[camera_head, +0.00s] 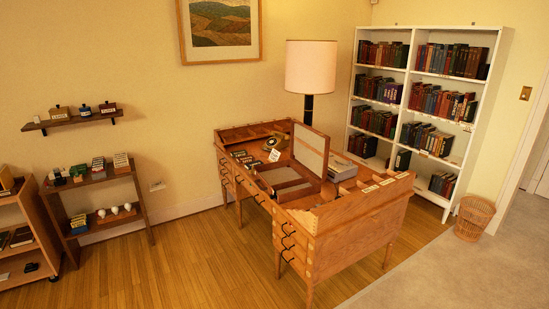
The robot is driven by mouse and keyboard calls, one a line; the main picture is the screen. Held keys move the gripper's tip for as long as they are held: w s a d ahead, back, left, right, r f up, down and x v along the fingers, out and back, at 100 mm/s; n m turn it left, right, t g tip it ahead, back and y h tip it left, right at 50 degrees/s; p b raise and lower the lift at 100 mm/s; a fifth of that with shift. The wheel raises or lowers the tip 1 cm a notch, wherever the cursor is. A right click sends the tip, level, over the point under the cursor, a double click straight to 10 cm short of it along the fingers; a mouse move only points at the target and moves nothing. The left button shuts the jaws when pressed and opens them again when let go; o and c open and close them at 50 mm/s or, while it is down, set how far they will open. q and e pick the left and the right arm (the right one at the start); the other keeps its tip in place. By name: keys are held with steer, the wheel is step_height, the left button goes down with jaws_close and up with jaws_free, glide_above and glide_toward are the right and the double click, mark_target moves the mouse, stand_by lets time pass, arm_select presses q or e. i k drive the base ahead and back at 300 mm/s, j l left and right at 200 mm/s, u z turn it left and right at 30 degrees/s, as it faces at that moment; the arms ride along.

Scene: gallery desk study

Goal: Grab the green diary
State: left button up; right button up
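I cannot make out for certain which item is the green diary. Several dark green book spines stand among others in the white bookcase (409,95) at the right. A wooden desk (345,232) stands in the middle, with small items, dark and pale, in its open top and a framed panel (310,150) standing upright in it. Its inner compartments are partly hidden by its walls. Neither of my grippers shows in the head view.
A low wooden shelf unit (140,200) with small boxes stands at the left, below a wall shelf (70,121). Another shelf unit (45,235) is at the left edge. A floor lamp (311,68) stands behind the desk, and a wicker basket (474,218) at right. The front floor is clear.

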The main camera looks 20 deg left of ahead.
mark_target(238, 153)
steer(key=i+j+u, duration=0.15)
steer(key=i+j, duration=0.25)
steer(key=i+j+u, duration=0.15)
steer(key=i+j, duration=0.2)
steer(key=i, duration=0.15)
steer(key=i+j+u, duration=0.1)
steer(key=i+j, duration=0.2)
steer(key=i, duration=0.2)
steer(key=i+j+u, duration=0.15)
steer(key=i+j, duration=0.15)
steer(key=i, duration=0.2)
steer(key=i+j+u, duration=0.15)
steer(key=i, duration=0.35)
